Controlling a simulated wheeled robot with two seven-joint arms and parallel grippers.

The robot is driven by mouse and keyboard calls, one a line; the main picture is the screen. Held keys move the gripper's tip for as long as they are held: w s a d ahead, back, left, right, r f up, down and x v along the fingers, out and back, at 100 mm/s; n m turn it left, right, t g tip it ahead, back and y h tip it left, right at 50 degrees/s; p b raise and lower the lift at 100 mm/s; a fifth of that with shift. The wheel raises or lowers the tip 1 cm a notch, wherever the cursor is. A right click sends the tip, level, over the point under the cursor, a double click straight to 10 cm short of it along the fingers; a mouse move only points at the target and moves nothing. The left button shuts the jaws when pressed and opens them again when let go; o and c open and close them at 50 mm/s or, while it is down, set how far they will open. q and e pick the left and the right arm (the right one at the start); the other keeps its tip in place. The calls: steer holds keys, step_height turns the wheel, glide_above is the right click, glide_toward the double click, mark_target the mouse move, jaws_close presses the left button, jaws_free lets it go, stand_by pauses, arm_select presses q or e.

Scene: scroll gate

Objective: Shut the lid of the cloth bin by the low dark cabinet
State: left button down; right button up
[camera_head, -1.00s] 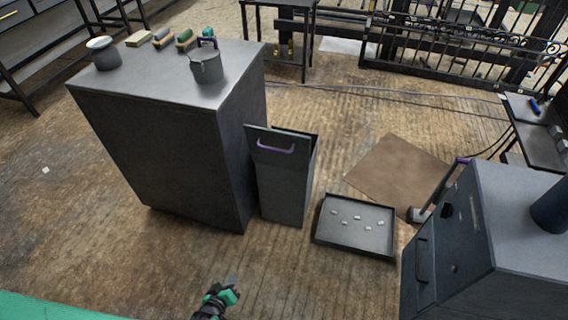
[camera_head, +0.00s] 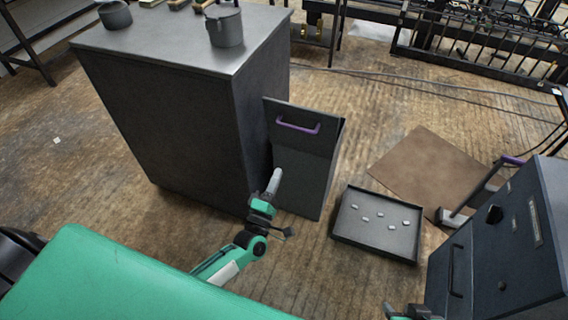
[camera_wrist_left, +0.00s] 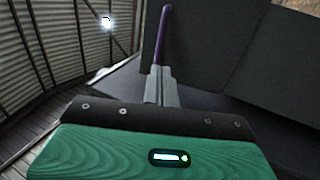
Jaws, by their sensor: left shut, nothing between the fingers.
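The cloth bin (camera_head: 300,185) is a narrow dark box standing on the floor right beside the low dark cabinet (camera_head: 190,125). Its lid (camera_head: 290,112) is a dark panel with a purple handle (camera_head: 298,127), standing up at a tilt, with a dark gap along its right side. My left gripper (camera_head: 274,178) is shut and empty, in front of the bin and below the handle in the head view. In the left wrist view, the shut fingers (camera_wrist_left: 159,82) line up with the purple handle (camera_wrist_left: 163,35); contact cannot be told. My right gripper (camera_head: 405,313) barely shows at the bottom edge.
A shallow dark tray (camera_head: 375,252) with several small pale pieces lies right of the bin. A brown mat (camera_head: 430,175) lies behind it. A dark stove-like box (camera_head: 500,245) stands at the right. Pots (camera_head: 226,28) stand on the cabinet.

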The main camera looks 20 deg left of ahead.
arm_select(q)
steer(key=x, duration=1.2)
steer(key=shift+w, duration=0.3)
steer(key=shift+r, duration=0.15)
